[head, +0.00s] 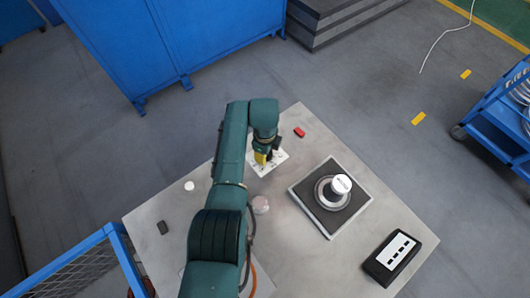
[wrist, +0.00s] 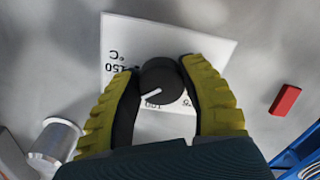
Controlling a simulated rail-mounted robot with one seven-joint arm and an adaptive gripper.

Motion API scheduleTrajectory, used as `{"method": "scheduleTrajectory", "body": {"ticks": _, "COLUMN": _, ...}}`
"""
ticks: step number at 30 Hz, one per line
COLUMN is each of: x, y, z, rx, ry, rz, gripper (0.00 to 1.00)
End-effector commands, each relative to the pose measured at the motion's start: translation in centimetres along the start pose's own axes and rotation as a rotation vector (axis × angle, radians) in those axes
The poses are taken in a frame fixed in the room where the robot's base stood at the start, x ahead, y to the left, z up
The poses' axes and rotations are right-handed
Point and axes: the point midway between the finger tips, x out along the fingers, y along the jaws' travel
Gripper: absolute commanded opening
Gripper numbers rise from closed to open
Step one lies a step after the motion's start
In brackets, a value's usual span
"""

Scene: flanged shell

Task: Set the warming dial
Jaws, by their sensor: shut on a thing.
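The warming dial is a round dark knob (wrist: 161,83) with a white pointer line, on a white panel (wrist: 205,32) marked with temperature numbers and °C. In the wrist view the pointer aims to the lower left, near the printed 100. My gripper (wrist: 160,88) has its yellow-and-black fingers on both sides of the knob and is shut on it. In the head view my gripper (head: 262,156) is down over the white panel (head: 277,158), and the knob is hidden behind it.
A red block (head: 299,132) lies right of the panel. A dark plate with a ring and white-topped cylinder (head: 341,184) stands farther right. A black box with white labels (head: 392,257) is at the table's right corner. A small white cylinder (head: 189,186) is on the left.

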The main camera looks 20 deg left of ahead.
Motion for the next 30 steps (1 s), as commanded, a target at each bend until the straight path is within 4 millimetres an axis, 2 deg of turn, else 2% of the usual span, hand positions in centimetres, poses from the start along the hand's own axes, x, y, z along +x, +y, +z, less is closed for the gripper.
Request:
{"method": "scheduleTrajectory", "body": {"ticks": 1, "x": 0.48, "y": 0.19, "z": -0.07, "rx": 0.044, "ry": 0.001, "rz": 0.005, "gripper": 0.07}}
{"method": "scheduleTrajectory", "body": {"ticks": 18, "x": 0.45, "y": -0.04, "z": -0.14, "rx": 0.578, "ry": 0.002, "rz": 0.005, "gripper": 0.07}}
{"method": "scheduleTrajectory", "body": {"ticks": 30, "x": 0.41, "y": -0.13, "z": -0.21, "rx": 0.836, "ry": 0.003, "rz": 0.005, "gripper": 0.07}}
